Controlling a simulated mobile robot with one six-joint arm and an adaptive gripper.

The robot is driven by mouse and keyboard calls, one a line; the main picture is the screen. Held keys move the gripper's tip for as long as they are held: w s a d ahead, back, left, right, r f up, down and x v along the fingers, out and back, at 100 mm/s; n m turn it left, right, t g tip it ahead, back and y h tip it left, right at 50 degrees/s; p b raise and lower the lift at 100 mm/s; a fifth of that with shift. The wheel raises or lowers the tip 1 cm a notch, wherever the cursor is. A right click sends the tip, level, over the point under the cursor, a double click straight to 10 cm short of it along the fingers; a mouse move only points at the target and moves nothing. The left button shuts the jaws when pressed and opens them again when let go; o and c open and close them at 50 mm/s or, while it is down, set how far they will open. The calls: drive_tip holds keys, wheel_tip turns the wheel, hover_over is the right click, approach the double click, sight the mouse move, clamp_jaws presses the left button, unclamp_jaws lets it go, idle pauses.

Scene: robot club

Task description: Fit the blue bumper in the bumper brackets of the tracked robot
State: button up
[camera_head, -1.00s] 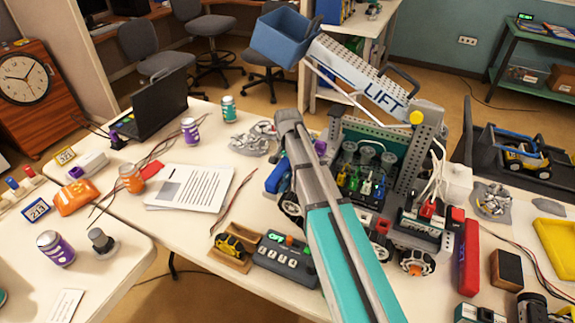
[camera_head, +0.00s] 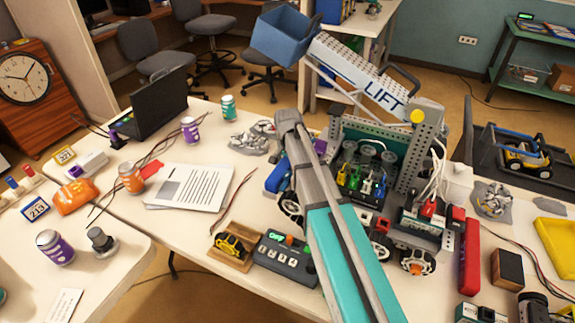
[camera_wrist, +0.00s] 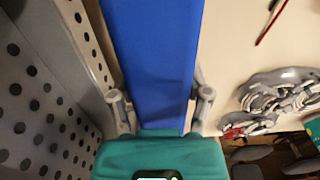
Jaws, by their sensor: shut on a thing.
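The blue bumper (camera_wrist: 155,50) is a long, smooth blue piece running up the middle of the wrist view. My gripper (camera_wrist: 161,108) is shut on it, one grey finger at each side. In the head view, a blue end (camera_head: 277,178) shows left of my arm, which hides my fingers. A large robot (camera_head: 385,135) with perforated plates and a lift marked "LIFT" stands just right of it. Its visible running gear is wheels; I see no tracks. The perforated plate (camera_wrist: 50,95) is close left of the bumper in the wrist view. I cannot make out the bumper brackets.
A control box (camera_head: 285,258) and a wooden tray (camera_head: 238,262) with a yellow part lie in front. Papers (camera_head: 188,187) lie left. Grey crumpled-looking parts (camera_head: 252,140) lie behind the blue end.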

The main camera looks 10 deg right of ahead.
drive_tip(key=o, duration=1.4)
drive_tip(key=shift+c, duration=0.2)
drive_tip(key=shift+r, duration=0.15)
drive_tip(key=shift+r+p, duration=3.4)
drive_tip(key=shift+p, duration=0.1)
drive_tip(key=shift+s, duration=0.1)
